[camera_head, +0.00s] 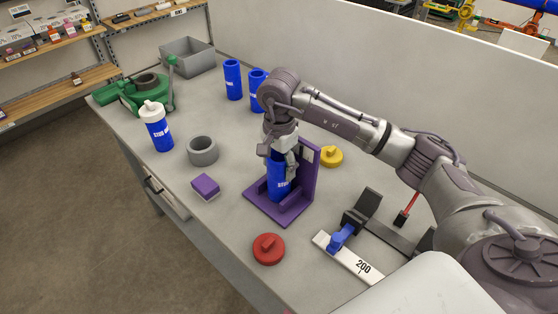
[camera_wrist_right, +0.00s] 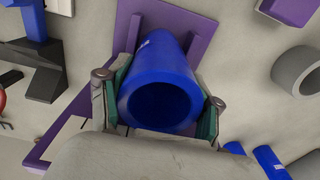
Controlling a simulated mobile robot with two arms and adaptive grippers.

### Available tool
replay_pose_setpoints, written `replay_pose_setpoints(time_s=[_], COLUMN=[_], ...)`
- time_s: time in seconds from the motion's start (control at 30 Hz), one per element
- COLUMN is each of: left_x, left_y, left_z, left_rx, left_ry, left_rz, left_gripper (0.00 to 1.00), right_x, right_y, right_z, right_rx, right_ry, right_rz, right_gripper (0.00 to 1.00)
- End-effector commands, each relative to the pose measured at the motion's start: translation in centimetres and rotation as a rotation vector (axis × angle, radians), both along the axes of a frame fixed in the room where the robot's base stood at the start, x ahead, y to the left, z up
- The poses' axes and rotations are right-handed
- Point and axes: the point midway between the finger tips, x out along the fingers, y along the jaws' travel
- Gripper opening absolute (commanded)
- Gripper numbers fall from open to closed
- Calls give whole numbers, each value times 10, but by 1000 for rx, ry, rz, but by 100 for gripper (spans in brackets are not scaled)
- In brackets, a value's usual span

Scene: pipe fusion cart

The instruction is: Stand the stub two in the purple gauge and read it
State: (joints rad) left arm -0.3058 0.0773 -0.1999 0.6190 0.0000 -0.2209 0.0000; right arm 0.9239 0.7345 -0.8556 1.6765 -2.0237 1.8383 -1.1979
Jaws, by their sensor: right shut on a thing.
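A blue stub (camera_head: 277,180) with white lettering is upright at the purple gauge (camera_head: 309,172), over its base plate and in front of its upright wall. I cannot tell whether its lower end rests on the plate. My right gripper (camera_head: 281,158) comes from above and is shut on the upper part of this stub. In the right wrist view the stub (camera_wrist_right: 160,60) sits between the two finger pads (camera_wrist_right: 162,105), its open end facing the camera, with the purple gauge (camera_wrist_right: 200,38) behind it. My left gripper is not in view.
Two blue stubs (camera_head: 233,80) stand behind. A red cap (camera_head: 268,249), a yellow cap (camera_head: 331,156) and a ruler fixture (camera_head: 346,259) lie around the gauge.

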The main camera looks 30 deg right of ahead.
Motion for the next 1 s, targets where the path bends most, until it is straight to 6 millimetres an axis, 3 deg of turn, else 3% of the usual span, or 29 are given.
replay_pose_setpoints(time_s=[0.3, 0.33, 0.47, 0.8, 0.9, 1.0], left_x=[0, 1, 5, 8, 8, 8], left_y=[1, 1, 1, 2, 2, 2], left_z=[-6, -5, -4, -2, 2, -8], left_rx=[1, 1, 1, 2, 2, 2], left_ry=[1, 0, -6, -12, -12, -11], left_rz=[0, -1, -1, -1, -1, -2], left_gripper=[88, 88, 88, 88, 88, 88], right_x=[0, 0, 0, 0, 0, 2], right_y=[0, 0, 0, 0, 0, 0], right_z=[-4, -4, -3, -2, 3, 15], right_rx=[0, -1, 0, 0, 1, 0], right_ry=[-2, -1, -1, -1, -2, -7], right_rz=[0, 0, 0, 0, 0, 0], right_gripper=[21, 66, 87, 89, 89, 89])
